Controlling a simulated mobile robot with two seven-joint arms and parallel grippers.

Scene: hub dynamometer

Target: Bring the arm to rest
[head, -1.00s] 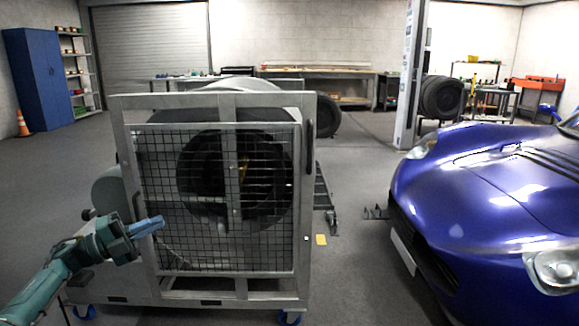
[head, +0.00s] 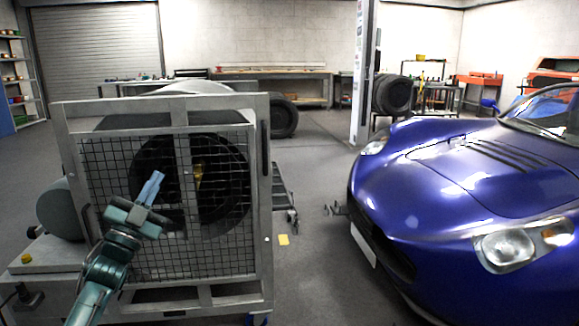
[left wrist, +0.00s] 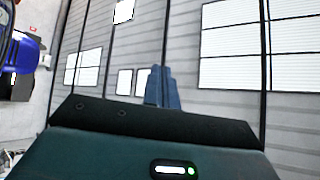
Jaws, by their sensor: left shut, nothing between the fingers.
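My left gripper (head: 150,188) is in front of the mesh guard of the hub dynamometer (head: 262,190) in the head view, its blue fingers pointing up. The fingers are together with nothing between them. In the left wrist view the shut fingers (left wrist: 162,88) point toward a ribbed grey surface with bright white panels. I cannot tell from the pictures whether the gripper touches the mesh. My right gripper is not in view.
A blue car (head: 470,190) stands at the right. A yellow piece (head: 284,240) lies on the floor between it and the dynamometer. Workbenches (head: 270,73) and tyres (head: 392,94) are at the back. The floor in the middle is mostly clear.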

